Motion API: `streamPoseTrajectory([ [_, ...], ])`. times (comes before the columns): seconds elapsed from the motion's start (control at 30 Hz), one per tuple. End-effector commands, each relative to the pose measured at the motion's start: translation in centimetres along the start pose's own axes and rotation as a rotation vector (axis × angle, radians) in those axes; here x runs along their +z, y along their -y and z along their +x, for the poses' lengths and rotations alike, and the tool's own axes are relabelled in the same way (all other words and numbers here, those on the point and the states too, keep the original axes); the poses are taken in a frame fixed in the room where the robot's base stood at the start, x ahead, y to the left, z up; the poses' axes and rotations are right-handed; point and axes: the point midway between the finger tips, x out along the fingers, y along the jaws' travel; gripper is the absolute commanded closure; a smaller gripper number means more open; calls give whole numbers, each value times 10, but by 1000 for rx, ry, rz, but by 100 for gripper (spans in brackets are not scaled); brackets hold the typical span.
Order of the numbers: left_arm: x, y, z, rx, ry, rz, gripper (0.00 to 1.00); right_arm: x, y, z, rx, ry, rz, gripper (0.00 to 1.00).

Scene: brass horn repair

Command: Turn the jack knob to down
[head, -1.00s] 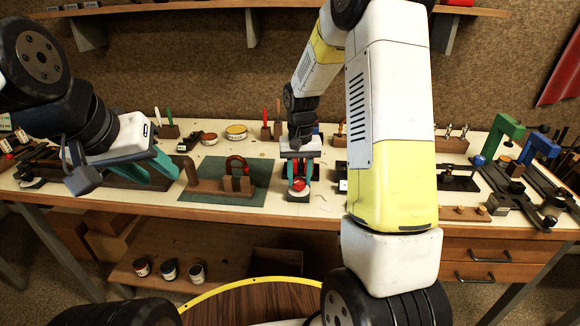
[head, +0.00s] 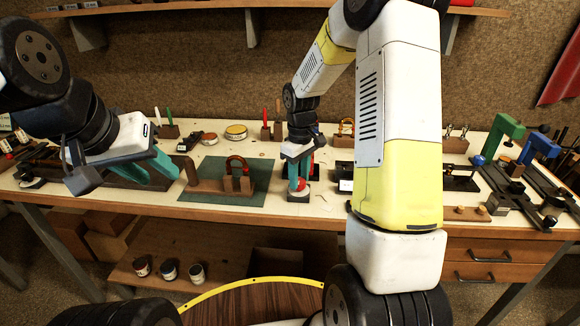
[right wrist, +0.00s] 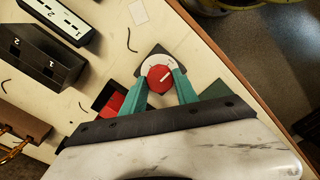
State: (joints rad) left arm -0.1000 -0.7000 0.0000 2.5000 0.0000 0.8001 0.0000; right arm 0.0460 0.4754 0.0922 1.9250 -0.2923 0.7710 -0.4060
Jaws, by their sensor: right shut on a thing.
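The jack knob (head: 299,185) is a small red knob on a round white dial at the front middle of the bench. In the right wrist view the red knob (right wrist: 160,79) carries a white pointer line that slants up and to the right. The white dial (right wrist: 150,65) shows around it, its markings too small to read. My right gripper (head: 298,187) points down at the knob, and its teal fingers are shut on it from both sides. My left gripper (head: 158,173) is open and empty above the bench's left part.
A green mat (head: 258,190) with a wooden block and a brass loop lies left of the knob. In the right wrist view a red and black item (right wrist: 112,98) sits close beside the fingers. Dark numbered blocks (right wrist: 45,60) stand further off. Green and blue clamps (head: 507,130) stand right.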

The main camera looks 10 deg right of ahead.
Motion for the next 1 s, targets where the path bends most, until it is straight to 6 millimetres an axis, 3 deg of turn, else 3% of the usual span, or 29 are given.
streamPoseTrajectory([
  [0.67,0,0,0,0,0,0,61,-1,-1,-1,3,-3,-63,100],
  [0.7,0,0,0,0,0,0,61,-1,-1,-1,3,-3,-63,58],
  [0.77,0,0,0,0,0,0,61,-1,-1,-1,2,-3,-63,47],
  [0.8,0,0,0,0,0,0,61,-1,-1,-1,2,-2,-62,43],
  [1.0,0,0,0,0,0,0,61,0,0,0,1,-1,-62,43],
])
